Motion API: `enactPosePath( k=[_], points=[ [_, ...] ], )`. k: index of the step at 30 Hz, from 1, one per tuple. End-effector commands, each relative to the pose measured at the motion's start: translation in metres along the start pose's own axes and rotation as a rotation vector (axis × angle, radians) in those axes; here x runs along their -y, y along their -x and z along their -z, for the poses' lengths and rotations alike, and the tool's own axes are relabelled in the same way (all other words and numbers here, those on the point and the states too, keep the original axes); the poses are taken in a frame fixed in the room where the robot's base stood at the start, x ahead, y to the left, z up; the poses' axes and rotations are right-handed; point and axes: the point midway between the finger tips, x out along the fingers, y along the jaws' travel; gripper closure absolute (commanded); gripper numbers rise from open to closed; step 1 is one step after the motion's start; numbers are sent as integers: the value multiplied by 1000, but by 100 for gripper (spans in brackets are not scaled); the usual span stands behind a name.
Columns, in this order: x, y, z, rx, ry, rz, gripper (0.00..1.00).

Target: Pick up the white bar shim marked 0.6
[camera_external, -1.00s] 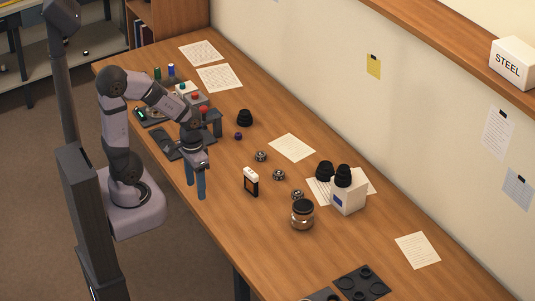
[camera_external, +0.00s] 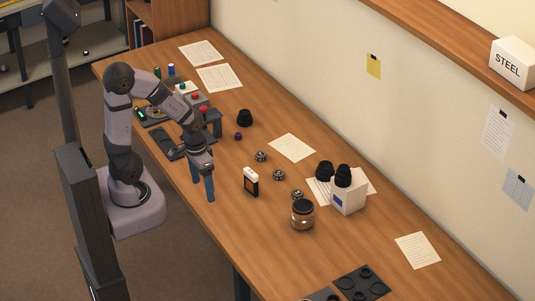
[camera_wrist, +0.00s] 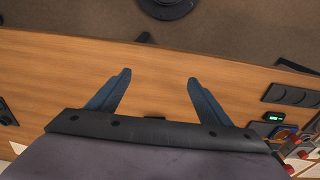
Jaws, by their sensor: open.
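I cannot make out a white bar shim marked 0.6 in either view. A small black block with a white top and an orange-edged face (camera_external: 251,182) stands on the wooden table; no marking on it is readable. My gripper (camera_external: 204,190) hangs fingers down above the near table edge, left of that block and apart from it. In the wrist view my gripper (camera_wrist: 158,77) shows two blue fingers spread wide, with nothing between them but table and floor behind.
A device with a green display (camera_wrist: 272,117) and a dark tray (camera_wrist: 290,95) lie at right in the wrist view. Central front table is clear.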

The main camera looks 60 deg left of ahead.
Motion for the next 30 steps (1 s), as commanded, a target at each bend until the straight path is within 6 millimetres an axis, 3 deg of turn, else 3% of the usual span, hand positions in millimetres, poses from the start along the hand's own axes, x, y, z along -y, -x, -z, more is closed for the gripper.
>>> enactPosePath(
  k=[15,21,30],
  points=[
    [7,-69,113,-457,-16,6,27],
    [8,-79,138,-634,-20,4,27],
    [8,-77,153,-880,-19,-1,27]
  ],
)
